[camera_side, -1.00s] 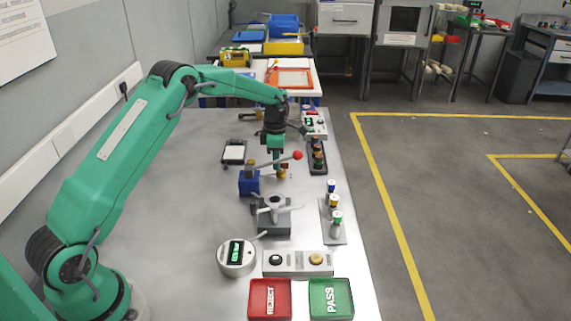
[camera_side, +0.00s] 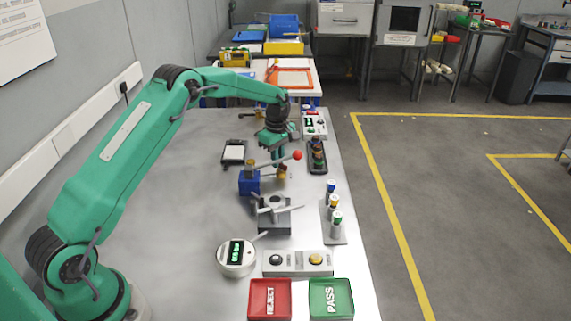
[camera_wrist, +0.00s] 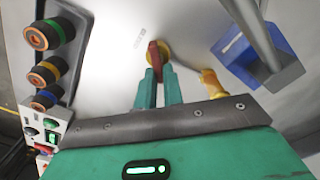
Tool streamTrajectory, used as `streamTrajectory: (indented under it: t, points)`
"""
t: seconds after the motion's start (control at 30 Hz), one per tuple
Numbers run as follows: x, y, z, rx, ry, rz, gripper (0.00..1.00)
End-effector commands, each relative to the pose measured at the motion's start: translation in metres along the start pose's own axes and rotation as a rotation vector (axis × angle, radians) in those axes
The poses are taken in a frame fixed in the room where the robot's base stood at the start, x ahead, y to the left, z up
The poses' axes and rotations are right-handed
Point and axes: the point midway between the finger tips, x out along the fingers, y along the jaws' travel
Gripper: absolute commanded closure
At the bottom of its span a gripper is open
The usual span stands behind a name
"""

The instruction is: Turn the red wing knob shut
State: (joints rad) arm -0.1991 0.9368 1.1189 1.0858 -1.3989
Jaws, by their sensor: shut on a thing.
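The red wing knob (camera_wrist: 153,55) shows in the wrist view on top of a round brass-coloured fitting (camera_wrist: 164,48). My gripper (camera_wrist: 160,76) is over it, with its two green fingers closed on the wing from either side. There the knob is mostly hidden by the fingers and the nearby fixture, and only part of the brass fitting (camera_side: 281,174) shows.
A dark rack of several cylindrical parts (camera_side: 317,158) is to the right. A grey clamp fixture (camera_side: 275,216), round gauge (camera_side: 237,257), REJECT tray (camera_side: 254,299) and PASS tray (camera_side: 350,299) lie nearer.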

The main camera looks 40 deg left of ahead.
Motion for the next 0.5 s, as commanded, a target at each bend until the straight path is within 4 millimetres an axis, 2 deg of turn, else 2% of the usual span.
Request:
streamTrajectory:
  t: [0.5]
  points:
    - [-0.0024, 0.0066, 0.0029, 0.490, 0.000, 0.000, 1.00]
